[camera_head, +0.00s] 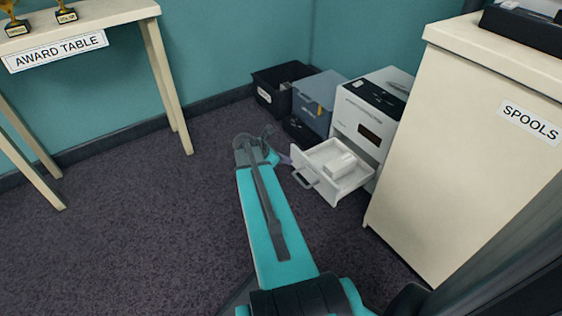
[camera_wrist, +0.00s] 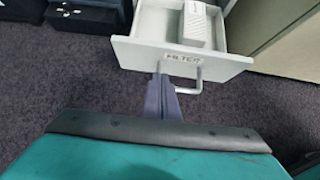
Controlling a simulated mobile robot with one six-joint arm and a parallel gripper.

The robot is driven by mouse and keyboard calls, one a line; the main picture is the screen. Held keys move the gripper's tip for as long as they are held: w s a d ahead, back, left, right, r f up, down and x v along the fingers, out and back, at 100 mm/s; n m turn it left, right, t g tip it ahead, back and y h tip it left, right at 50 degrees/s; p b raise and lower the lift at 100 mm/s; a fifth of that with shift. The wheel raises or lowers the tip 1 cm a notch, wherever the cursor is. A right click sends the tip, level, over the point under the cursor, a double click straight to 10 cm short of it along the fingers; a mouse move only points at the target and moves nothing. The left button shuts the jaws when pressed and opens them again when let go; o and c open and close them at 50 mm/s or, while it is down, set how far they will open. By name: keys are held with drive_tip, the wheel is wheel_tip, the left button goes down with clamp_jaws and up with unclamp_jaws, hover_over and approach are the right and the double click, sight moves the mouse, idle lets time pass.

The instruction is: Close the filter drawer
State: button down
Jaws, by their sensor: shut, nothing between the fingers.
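The filter drawer (camera_head: 333,182) is white and stands pulled out from the front of a white machine (camera_head: 368,120) on the floor. A white box-like filter (camera_head: 340,163) lies inside it. In the wrist view, the drawer front (camera_wrist: 150,52) carries a label reading "FILTER" and a grey bar handle (camera_wrist: 187,88). My gripper (camera_wrist: 162,82) is shut and empty, its fingers close to the drawer front just left of the handle. I cannot tell whether they touch it. In the head view my gripper (camera_head: 285,157) is at the drawer's left side, partly hidden by my arm.
A black bin (camera_head: 272,92) and a blue-grey box (camera_head: 318,104) stand left of the machine. A cream cabinet labelled SPOOLS (camera_head: 470,150) stands close on the right. The award table (camera_head: 100,15) is at the left. Carpet in front is clear.

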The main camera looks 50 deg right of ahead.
sight(305, 160)
drive_tip(key=d+f+b, duration=0.1)
drive_tip(key=s+d+f+b, duration=0.1)
drive_tip(key=d, duration=0.1)
drive_tip(key=d+f+b, duration=0.1)
drive_tip(key=d, duration=0.1)
drive_tip(key=shift+s+d, duration=0.1)
drive_tip(key=shift+s, duration=0.25)
drive_tip(key=shift+s+d+r, duration=0.15)
drive_tip(key=shift+s+d, duration=0.1)
drive_tip(key=shift+d, duration=0.35)
drive_tip(key=shift+d, duration=0.15)
